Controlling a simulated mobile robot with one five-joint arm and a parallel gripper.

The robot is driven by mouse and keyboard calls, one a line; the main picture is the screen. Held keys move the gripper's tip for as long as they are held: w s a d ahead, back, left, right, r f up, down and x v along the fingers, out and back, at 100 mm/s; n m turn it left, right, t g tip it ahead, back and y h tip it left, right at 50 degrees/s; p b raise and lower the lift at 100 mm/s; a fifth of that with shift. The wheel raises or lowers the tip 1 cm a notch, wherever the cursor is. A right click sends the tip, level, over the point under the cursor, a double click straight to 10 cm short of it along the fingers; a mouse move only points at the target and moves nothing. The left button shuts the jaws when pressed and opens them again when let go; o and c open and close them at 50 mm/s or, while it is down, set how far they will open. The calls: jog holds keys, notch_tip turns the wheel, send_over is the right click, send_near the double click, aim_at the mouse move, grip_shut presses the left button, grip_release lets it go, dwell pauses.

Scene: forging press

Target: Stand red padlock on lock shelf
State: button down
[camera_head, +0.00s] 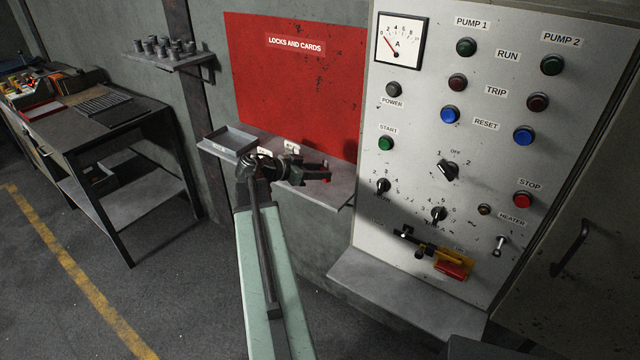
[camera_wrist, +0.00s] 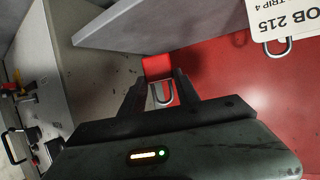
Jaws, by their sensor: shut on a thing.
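My gripper (camera_head: 322,178) is over the right part of the grey lock shelf (camera_head: 340,191), below the red board. In the wrist view its two dark fingers (camera_wrist: 160,90) are shut on the red padlock (camera_wrist: 157,67). The padlock's pale shackle (camera_wrist: 161,98) shows between the fingers. In the head view only a small red bit of the padlock (camera_head: 327,180) shows at the fingertips. The fingers hide part of it, and I cannot tell whether it touches the shelf. The shelf's grey slab also shows in the wrist view (camera_wrist: 150,25).
A grey tray (camera_head: 230,141) stands on the shelf's left end, with small white cards (camera_head: 292,149) behind my wrist. The control panel (camera_head: 420,130) rises close to the shelf's right. In the wrist view a white job tag (camera_wrist: 280,20) and another shackle (camera_wrist: 279,49) are at upper right.

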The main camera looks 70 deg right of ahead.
notch_tip(320, 180, down, 4)
jog(key=b, duration=0.3)
jog(key=shift+r, duration=0.3)
jog(key=shift+f, duration=0.25)
jog(key=c, duration=0.9)
grip_release()
jog(key=shift+r, duration=0.1)
jog(key=shift+r, duration=0.1)
jog(key=shift+w+a+r, duration=0.15)
jog(key=shift+a+r, duration=0.05)
jog(key=shift+r, duration=0.05)
jog(key=p+v, duration=0.4)
jog(key=v, duration=0.7)
jog(key=shift+w+a+p, duration=0.2)
jog(key=shift+w+p, duration=0.05)
jog(key=shift+p, duration=0.05)
